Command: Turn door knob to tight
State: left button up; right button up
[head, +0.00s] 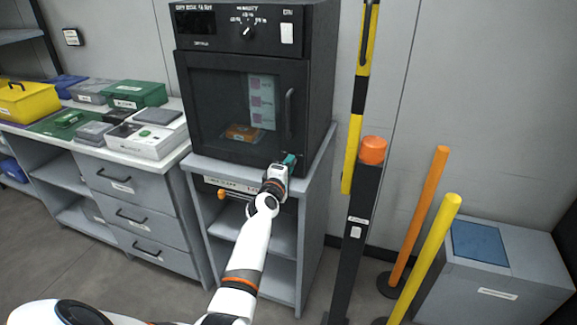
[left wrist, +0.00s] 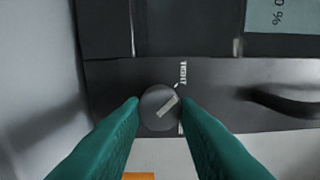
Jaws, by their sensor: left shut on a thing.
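The black cabinet (head: 190,110) stands on a grey stand, its windowed door closed. In the left wrist view, the round grey door knob (left wrist: 150,98) sits on the dark panel (left wrist: 110,85). A lighter bar on the knob slants from lower left to upper right. The TIGHT label (left wrist: 183,72) is printed beside the knob, at its upper right. My left gripper (head: 288,160) is at the door's lower right corner. Its green fingers, also in the left wrist view (left wrist: 160,108), are shut on the knob from both sides. The knob is hidden behind the gripper in the head view. My right gripper is out of view.
The door handle (head: 289,112) is above my left gripper. A black post with an orange top (head: 373,150) and orange (head: 420,215) and yellow (head: 425,255) poles stand at the right. A bench (head: 62,142) with several boxes is at the left. Open floor lies in front of it.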

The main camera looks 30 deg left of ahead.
pick_arm(q)
jog(key=shift+n, duration=0.3)
jog(key=o, duration=1)
jog(key=shift+s, duration=0.1)
jog(key=p+v, duration=0.1)
jog(key=v, duration=1)
jog(key=shift+s+d, duration=0.15)
jog(key=shift+s, duration=0.25)
